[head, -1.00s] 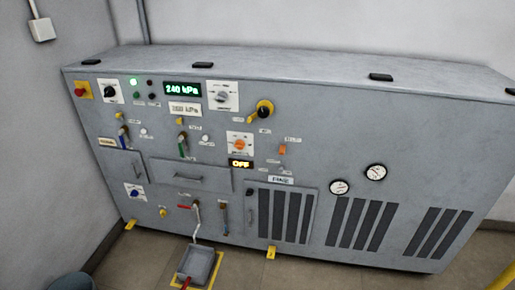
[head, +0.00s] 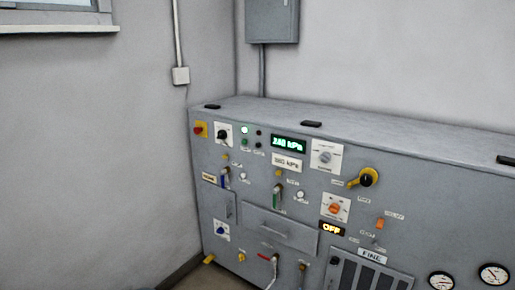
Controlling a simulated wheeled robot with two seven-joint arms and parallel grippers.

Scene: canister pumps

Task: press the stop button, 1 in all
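A grey machine cabinet (head: 340,215) stands against the wall, with its control panel facing me. A red knob-like button on a yellow plate (head: 200,130) sits at the panel's top left corner. To its right, beyond a black rotary switch (head: 223,134), are a lit pale-green lamp (head: 244,130) and a dark round lamp or button (head: 258,132). Below them are a green button (head: 244,142) and a dark button (head: 258,145). Their small labels are too blurred to read, so I cannot tell which one is marked stop. Neither gripper is in view.
A green display (head: 289,144) reads about 240 kPa, and an amber display (head: 332,229) reads OFF. Levers, a yellow-and-black rotary handle (head: 366,178) and gauges (head: 493,274) stick out of the panel. A wall box (head: 272,21) hangs above the cabinet.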

